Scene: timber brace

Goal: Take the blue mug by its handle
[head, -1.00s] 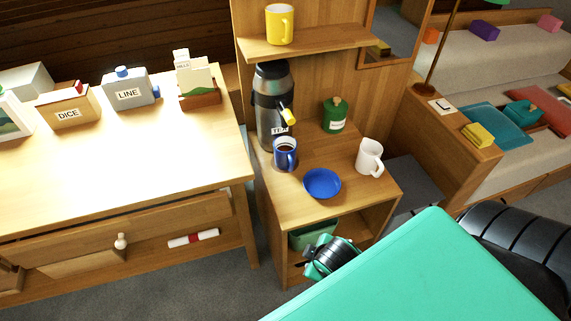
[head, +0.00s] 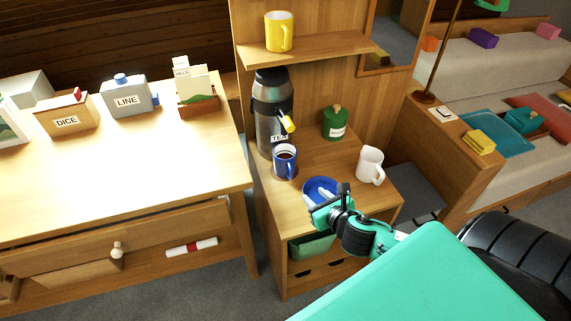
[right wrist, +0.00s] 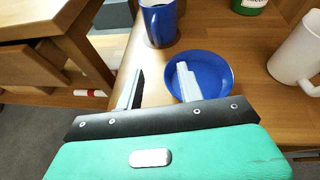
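The blue mug (head: 285,161) stands upright on the small cabinet top, with dark liquid inside. It stands in front of the flask (head: 271,112). In the right wrist view the mug (right wrist: 159,24) is at the top, beyond my fingers. My right gripper (head: 321,196) is over the front of the cabinet, apart from the mug and in front of it. In the right wrist view its two fingers (right wrist: 158,85) are spread with nothing between them. My left gripper is not in view.
A blue plate (right wrist: 222,70) lies under or beside my right finger. A white mug (head: 370,165) stands to the right and a green jar (head: 335,123) behind. A yellow mug (head: 279,31) is on the shelf above. The desk (head: 150,150) is at left.

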